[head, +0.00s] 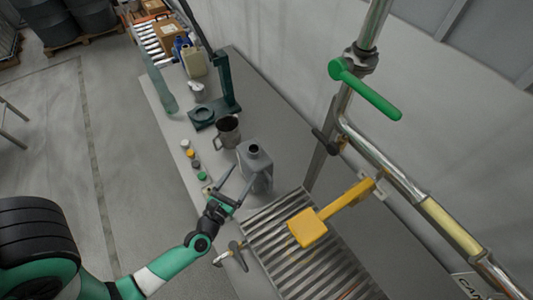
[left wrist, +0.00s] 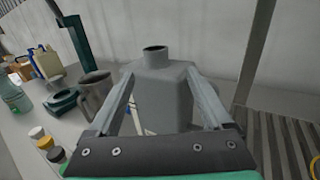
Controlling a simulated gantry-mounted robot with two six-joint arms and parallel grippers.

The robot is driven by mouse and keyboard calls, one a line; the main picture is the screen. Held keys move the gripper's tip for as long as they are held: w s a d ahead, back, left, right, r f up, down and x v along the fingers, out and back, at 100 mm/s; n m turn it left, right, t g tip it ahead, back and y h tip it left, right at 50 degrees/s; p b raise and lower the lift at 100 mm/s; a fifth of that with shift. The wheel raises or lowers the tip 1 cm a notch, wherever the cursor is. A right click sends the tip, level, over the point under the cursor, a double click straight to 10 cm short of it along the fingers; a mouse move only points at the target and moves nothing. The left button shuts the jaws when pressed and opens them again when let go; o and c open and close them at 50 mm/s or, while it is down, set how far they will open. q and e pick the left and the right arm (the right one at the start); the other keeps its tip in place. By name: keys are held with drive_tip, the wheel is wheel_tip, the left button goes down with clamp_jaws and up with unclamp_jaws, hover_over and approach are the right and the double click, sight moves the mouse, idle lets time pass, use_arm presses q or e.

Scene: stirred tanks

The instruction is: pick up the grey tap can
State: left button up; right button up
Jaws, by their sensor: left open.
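The grey tap can (head: 254,176) stands upright on the grey bench, with a short open neck on top. It also fills the middle of the left wrist view (left wrist: 163,98). My left gripper (head: 238,177) is open at the near side of the can. In the left wrist view its two fingers (left wrist: 160,74) point toward the can, one on each side of the picture of its body. I cannot tell whether they touch it. The lower part of the can is hidden behind the gripper in the left wrist view. My right gripper is not in view.
A metal jug (head: 227,132) stands just behind the can. Several small capped jars (head: 193,164) stand near the bench's left edge. A dark green stand (head: 229,82) is farther back.

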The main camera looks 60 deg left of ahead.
sight(251, 155)
use_arm(q)
drive_tip(key=x, duration=0.5)
drive_tip(key=shift+f, duration=0.2)
drive_tip(key=x, duration=0.5)
drive_tip(key=shift+s+a+r+p, duration=0.15)
drive_tip(key=shift+a+r+p, duration=0.2)
drive_tip(key=shift+a, duration=0.05)
clamp_jaws()
idle(0.9)
